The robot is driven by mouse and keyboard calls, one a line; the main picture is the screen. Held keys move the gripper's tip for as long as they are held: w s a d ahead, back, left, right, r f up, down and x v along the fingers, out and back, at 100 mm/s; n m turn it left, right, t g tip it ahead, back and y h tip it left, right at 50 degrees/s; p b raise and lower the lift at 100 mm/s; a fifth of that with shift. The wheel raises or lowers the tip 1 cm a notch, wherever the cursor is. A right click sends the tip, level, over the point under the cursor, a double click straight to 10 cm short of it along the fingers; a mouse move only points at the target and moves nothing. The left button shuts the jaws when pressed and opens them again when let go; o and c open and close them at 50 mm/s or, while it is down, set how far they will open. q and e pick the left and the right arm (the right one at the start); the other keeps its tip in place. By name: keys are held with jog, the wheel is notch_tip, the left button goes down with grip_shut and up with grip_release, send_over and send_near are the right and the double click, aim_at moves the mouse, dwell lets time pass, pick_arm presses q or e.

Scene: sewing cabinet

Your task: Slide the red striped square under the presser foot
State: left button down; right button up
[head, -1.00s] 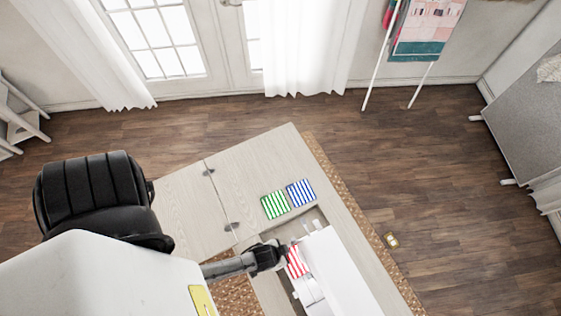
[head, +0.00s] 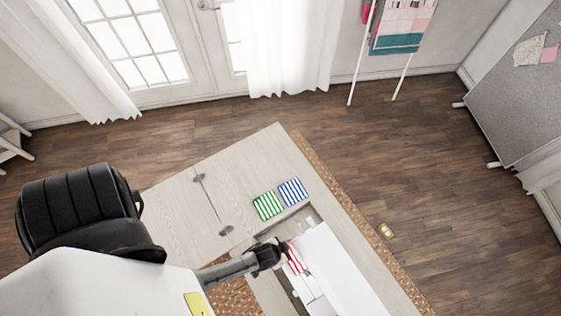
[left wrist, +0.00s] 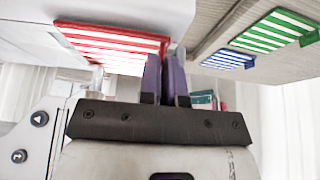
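The red striped square (head: 296,260) lies beside and partly against the white sewing machine (head: 340,272) in the cabinet recess. My left gripper (head: 281,248) reaches it from the left. In the left wrist view the square (left wrist: 112,42) is at the upper left, its near corner at the fingertips. The two purple fingers of my left gripper (left wrist: 166,60) are close together and appear shut on that corner. The presser foot cannot be made out clearly in either view. My right gripper is not in view.
A green striped square (head: 267,206) and a blue striped square (head: 293,192) lie on the cabinet top (head: 245,168) behind the recess. The machine's body bounds the recess on the right. A black chair (head: 80,210) stands at the left.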

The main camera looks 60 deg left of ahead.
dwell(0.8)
pick_arm(q)
jog(key=c, duration=1.2)
grip_release()
jog(key=v, duration=1.3)
jog(key=shift+s+r+p, duration=0.15)
jog(key=shift+r+p, duration=0.2)
jog(key=shift+p, duration=0.05)
